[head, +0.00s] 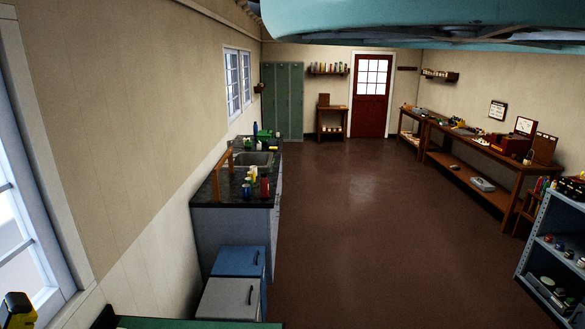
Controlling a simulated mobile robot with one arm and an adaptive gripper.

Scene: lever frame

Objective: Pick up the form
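I cannot make out the form with certainty in the head view. A framed sheet (497,110) hangs on the right wall, too small to read. A pale panel (525,126) shows upright in a red box on the long wooden workbench (470,147); I cannot tell what it is. My gripper is not in view.
The brown floor (335,215) is clear through the middle to the red door (371,95). A sink counter (232,192) with bottles lines the left wall, before blue (238,261) and grey (229,299) cabinets. A metal shelf (538,247) stands at right. A green surface (195,323) lies below.

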